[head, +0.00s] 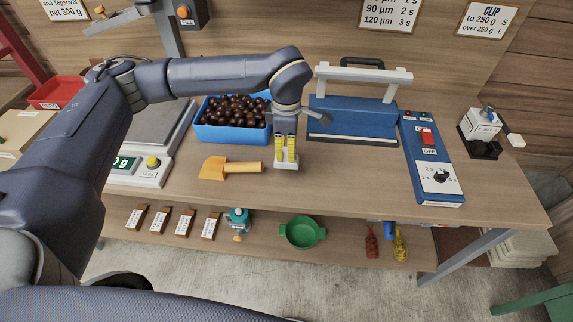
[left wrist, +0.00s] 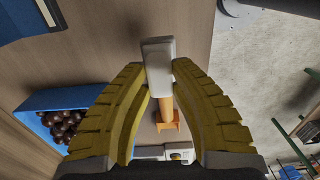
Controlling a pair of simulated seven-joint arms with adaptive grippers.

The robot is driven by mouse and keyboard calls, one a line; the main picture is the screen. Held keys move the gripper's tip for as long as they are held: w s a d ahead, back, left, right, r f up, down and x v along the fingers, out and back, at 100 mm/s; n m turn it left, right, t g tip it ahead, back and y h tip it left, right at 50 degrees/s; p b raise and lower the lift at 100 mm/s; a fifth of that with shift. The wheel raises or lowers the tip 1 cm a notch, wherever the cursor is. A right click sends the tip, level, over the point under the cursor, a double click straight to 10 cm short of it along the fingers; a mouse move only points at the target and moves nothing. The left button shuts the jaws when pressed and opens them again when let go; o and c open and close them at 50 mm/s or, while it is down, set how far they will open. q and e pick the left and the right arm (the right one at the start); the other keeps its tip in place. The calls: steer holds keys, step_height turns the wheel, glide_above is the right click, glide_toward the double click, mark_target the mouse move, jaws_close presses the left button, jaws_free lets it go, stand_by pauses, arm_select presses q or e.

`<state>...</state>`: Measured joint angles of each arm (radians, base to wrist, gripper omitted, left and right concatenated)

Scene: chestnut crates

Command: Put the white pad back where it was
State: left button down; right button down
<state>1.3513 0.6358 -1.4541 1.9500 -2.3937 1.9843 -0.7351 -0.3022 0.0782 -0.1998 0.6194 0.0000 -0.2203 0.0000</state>
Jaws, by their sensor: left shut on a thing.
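The white pad (head: 286,163) is a small pale block at the fingertips of my left gripper (head: 286,149). In the left wrist view, the pad (left wrist: 158,62) sits between the two yellow fingers of the left gripper (left wrist: 163,80), which are shut on it. It is over the bench top in front of the blue sealer; I cannot tell whether it touches the wood. My right gripper is not in view.
An orange scoop (head: 230,168) lies just left of the pad. Behind are a blue crate (head: 231,136) of chestnuts and the blue sealer (head: 350,121). A blue control box (head: 436,180) stands right, a scale (head: 150,172) left. The bench front right of the pad is clear.

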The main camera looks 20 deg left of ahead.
mark_target(287, 165)
arm_select(q)
steer(key=shift+f, duration=3.35)
steer(key=shift+f, duration=0.1)
steer(key=c, duration=1.3)
jaws_free()
steer(key=shift+o, duration=0.2)
step_height(287, 165, up, 12)
steer(key=shift+r, duration=0.1)
